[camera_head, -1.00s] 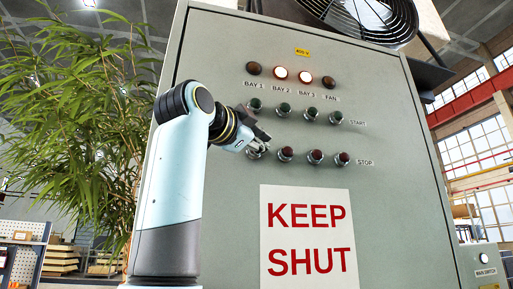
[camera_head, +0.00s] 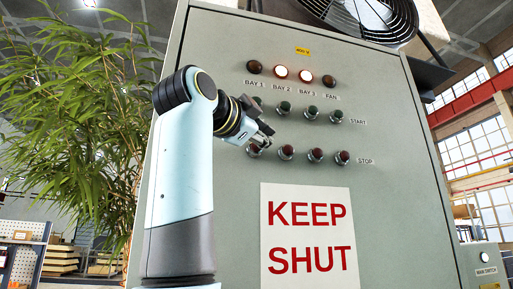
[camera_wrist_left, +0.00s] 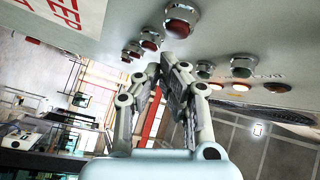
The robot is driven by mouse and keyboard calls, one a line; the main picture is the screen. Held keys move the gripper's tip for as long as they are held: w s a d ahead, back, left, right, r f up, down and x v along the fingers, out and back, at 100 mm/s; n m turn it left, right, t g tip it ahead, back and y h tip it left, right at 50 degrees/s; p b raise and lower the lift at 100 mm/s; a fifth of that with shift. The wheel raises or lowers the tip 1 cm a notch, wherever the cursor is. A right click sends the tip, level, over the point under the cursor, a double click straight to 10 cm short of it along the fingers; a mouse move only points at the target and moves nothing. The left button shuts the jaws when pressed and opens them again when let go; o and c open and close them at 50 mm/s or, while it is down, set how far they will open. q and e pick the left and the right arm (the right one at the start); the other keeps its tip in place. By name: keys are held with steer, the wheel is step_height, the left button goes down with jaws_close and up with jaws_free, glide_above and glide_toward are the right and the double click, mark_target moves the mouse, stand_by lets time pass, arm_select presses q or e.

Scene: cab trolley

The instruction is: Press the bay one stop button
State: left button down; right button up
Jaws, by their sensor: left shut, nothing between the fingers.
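The bay one stop button (camera_head: 254,150) is the leftmost red button in the lower row on the grey cabinet front. In the left wrist view a large red button (camera_wrist_left: 180,24), which looks like the same one, sticks out just above the fingertips. My left gripper (camera_head: 268,135) is shut and empty, just above and to the right of that button in the head view. A small gap shows between its fingertips (camera_wrist_left: 176,62) and the button in the wrist view. The gripper hides most of the bay one start button. My right gripper is not in view.
Other red stop buttons (camera_head: 315,155) sit close to the right, with green start buttons (camera_head: 311,112) above. The bay 2 lamp (camera_head: 281,72) and bay 3 lamp (camera_head: 305,76) are lit. A KEEP SHUT sign (camera_head: 308,238) is below. A leafy plant (camera_head: 75,115) stands left.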

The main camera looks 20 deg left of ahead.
arm_select(q)
steer(key=s+d, duration=0.1)
steer(key=s+d+b, duration=0.1)
steer(key=s, duration=0.1)
steer(key=shift+s+d, duration=0.2)
stand_by(0.8)
steer(key=shift+f, duration=0.1)
